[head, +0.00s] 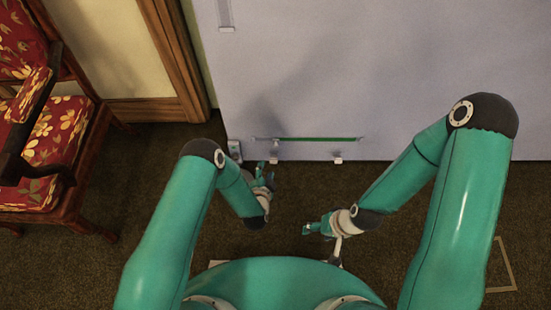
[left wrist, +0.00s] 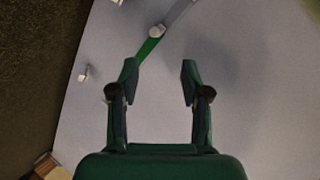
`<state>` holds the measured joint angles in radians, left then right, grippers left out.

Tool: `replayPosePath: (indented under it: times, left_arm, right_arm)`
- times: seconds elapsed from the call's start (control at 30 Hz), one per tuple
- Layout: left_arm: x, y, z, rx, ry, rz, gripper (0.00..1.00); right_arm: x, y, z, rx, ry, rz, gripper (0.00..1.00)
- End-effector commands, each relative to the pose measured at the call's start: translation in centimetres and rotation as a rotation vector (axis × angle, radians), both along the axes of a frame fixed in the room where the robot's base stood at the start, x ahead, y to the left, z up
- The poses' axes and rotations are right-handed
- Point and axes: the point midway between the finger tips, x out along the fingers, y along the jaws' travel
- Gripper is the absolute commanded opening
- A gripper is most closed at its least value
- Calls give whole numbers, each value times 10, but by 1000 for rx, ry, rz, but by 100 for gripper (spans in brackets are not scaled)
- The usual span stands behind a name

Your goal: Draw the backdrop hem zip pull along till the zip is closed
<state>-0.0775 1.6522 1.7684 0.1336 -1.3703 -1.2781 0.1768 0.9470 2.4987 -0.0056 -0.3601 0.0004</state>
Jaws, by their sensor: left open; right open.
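The backdrop (head: 330,70) is a pale grey-lavender sheet hanging upright. The zip (head: 318,139) is a thin green strip along its lower hem; a grey stretch lies at its left end. A small pale piece that looks like the zip pull (head: 276,142) sits where green meets grey. In the left wrist view the pull (left wrist: 157,31) is beyond my fingertips, and the green strip (left wrist: 148,48) runs behind one finger. My left gripper (head: 265,180) is open, just below the pull, apart from it and empty; it also shows in the wrist view (left wrist: 159,72). My right gripper (head: 314,229) is open and empty, lower right.
White tabs (head: 338,160) sit along the backdrop's bottom edge, and a pale block (head: 235,150) stands at its lower left corner. A red floral armchair (head: 50,140) and a wooden door frame (head: 178,60) are at left. The dark carpet (head: 160,150) between is clear.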

Motion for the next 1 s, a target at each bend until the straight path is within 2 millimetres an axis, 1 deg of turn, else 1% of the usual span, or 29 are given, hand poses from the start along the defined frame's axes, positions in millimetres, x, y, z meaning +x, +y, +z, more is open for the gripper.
replayPosePath:
  times: [0.03, 0.1, 0.23, 0.3, 0.4, 0.47, 0.57, 0.67, 0.77, 1.0]
  left_arm:
    - [1, -10, -40, 94, -88, -29, 47]
    - [3, -20, -58, 232, -206, -54, 47]
    - [-2, -31, -77, 437, -369, -61, 47]
    - [-6, -35, -82, 513, -426, -58, 47]
    - [-9, -37, -84, 580, -473, -51, 47]
    - [-8, -38, -83, 601, -487, -48, 47]
    - [-1, -38, -82, 609, -494, -45, 47]
    - [11, -37, -83, 609, -492, -44, 47]
    - [29, -37, -83, 608, -493, -43, 47]
    - [82, -37, -85, 607, -493, -44, 47]
  right_arm:
    - [0, 0, -37, 0, 0, 0, 62]
    - [0, 0, -57, 0, 0, 0, 62]
    - [0, 0, -83, 0, 0, 0, 62]
    - [0, 0, -91, 0, 0, 0, 62]
    - [0, 0, -97, 0, 0, 0, 62]
    - [0, 0, -98, 0, 0, 0, 62]
    - [0, 0, -100, 0, -1, 0, 62]
    - [0, 0, -104, 0, -1, 0, 62]
    - [0, 0, -111, 0, -1, 0, 62]
    - [0, 0, -131, 0, 0, 0, 62]
